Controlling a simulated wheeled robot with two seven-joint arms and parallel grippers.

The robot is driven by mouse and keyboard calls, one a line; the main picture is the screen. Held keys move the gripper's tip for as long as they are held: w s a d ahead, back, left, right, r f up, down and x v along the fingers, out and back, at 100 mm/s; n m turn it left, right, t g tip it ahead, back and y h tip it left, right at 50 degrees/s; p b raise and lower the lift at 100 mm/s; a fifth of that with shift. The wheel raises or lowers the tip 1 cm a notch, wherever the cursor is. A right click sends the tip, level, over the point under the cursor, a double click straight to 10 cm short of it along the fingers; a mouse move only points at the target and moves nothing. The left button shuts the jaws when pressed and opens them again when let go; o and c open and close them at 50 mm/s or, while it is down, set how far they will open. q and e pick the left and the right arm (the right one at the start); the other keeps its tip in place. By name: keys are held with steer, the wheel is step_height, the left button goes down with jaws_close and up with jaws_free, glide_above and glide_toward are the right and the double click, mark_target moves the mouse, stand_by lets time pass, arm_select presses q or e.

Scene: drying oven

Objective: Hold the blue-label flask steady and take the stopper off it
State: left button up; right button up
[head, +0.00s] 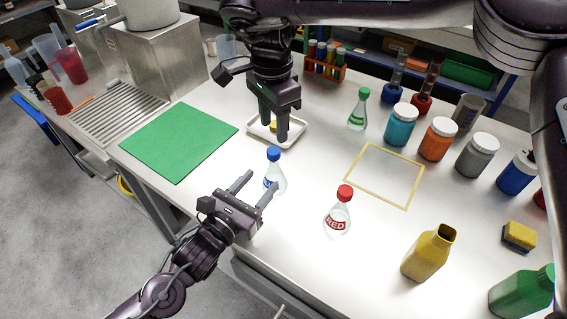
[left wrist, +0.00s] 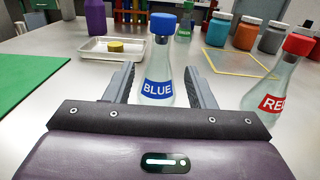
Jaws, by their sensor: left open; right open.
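The blue-label flask (head: 275,179) stands upright on the white table with its blue stopper (head: 273,153) in its neck. In the left wrist view the flask (left wrist: 158,80) and its stopper (left wrist: 163,22) show clearly, with the label facing the camera. My left gripper (head: 260,184) is open, with one finger on each side of the flask; I see gaps between fingers and glass. My right gripper (head: 273,134) is open and empty, fingers pointing down, above and behind the flask over the white tray (head: 298,139). It hides part of the tray and a yellow item in it.
A red-label flask (head: 338,216) with a red stopper stands to the right, and a green-label flask (head: 358,111) behind. A green mat (head: 180,142) lies left. A yellow square outline (head: 385,175) is empty. Several lidded jars and a yellow bottle (head: 428,254) occupy the right side.

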mark_target(271, 169)
arm_select(q)
steer(key=shift+w+d+r, duration=0.1)
steer(key=shift+w+d, duration=0.1)
steer(key=shift+w, duration=0.2)
arm_select(e)
steer(key=shift+s+a, duration=0.15)
steer(key=shift+s, duration=0.05)
arm_select(q)
steer(key=x, duration=0.5)
steer(key=shift+s, duration=0.1)
arm_select(e)
steer(key=shift+w, duration=0.1)
arm_select(q)
steer(key=shift+w+d, duration=0.3)
steer(key=shift+w, duration=0.1)
